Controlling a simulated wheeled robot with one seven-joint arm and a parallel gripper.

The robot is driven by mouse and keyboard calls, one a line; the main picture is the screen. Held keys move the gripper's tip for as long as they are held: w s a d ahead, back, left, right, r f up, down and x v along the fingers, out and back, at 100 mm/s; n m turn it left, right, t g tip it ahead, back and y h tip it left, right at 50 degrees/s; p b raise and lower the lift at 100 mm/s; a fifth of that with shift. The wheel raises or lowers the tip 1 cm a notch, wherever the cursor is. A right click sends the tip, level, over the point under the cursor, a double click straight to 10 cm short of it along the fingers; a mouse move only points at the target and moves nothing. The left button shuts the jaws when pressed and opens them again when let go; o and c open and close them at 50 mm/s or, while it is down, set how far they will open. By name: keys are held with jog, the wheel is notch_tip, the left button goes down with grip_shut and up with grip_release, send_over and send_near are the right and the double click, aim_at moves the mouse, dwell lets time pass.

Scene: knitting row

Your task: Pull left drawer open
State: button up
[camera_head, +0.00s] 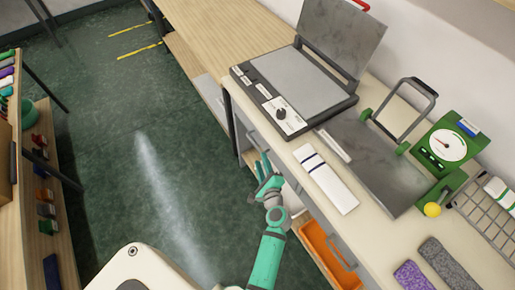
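The left drawer (243,122) is under the front edge of the counter, a grey front seen at a steep angle beneath the flat press. It looks closed. My gripper (261,161) is in front of the counter, close to the drawer front and a little below the counter edge. Its teal fingers appear apart, with nothing seen between them. I cannot tell whether a finger touches the drawer or its handle. My wrist and forearm hide part of the counter front.
The counter (377,251) holds a flat press (297,83) with a raised lid, a white striped block (326,181) and a green dial scale (446,146). A shelf (32,249) stands left. The green floor (120,110) between is clear.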

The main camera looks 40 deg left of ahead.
aim_at(257, 147)
jog(key=x, duration=0.8)
jog(key=shift+w+a+f, duration=0.1)
jog(key=shift+w+a, duration=0.1)
jog(key=shift+a, duration=0.05)
grip_shut()
